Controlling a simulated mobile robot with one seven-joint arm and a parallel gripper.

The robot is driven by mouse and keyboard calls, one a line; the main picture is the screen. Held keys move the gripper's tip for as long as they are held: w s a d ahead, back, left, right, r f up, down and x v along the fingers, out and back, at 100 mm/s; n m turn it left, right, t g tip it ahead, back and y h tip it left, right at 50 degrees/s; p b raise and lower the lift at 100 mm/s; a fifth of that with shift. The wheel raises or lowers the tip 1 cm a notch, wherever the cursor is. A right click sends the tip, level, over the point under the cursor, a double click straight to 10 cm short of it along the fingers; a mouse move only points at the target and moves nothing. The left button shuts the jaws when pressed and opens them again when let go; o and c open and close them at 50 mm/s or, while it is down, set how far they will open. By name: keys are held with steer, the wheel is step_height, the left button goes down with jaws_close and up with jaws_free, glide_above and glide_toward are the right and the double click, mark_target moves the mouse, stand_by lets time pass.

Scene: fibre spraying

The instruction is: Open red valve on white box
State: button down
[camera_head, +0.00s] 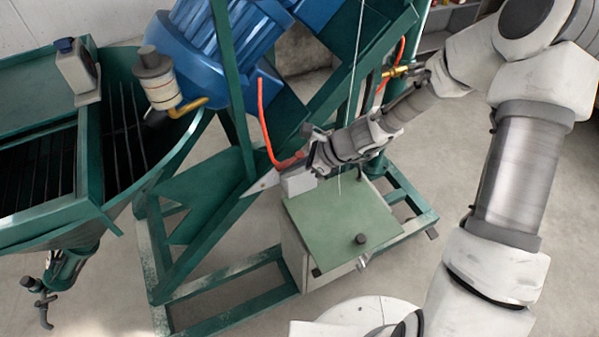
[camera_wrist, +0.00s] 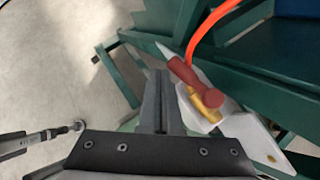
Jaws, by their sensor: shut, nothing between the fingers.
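The red valve (camera_wrist: 188,76) shows in the wrist view as a dark red handle on a brass fitting (camera_wrist: 208,97), with an orange hose (camera_wrist: 207,27) rising from it. It sits on a white box (camera_wrist: 240,124). In the head view the red valve (camera_head: 291,161) is small and partly hidden by my gripper; the white box (camera_head: 298,181) shows below it. My gripper (camera_wrist: 160,74) is shut and empty. Its fingertips are just left of the red handle in the wrist view; I cannot tell whether they touch it.
A larger pale cabinet with a green lid (camera_head: 342,222) stands below my gripper. A green frame (camera_head: 215,225) stands beside and behind the valve. A blue motor (camera_head: 215,45) and green hopper (camera_head: 110,190) are at upper left. Open floor (camera_head: 475,120) shows at right.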

steer(key=shift+w+a, duration=0.25)
steer(key=shift+a, duration=0.35)
stand_by(0.6)
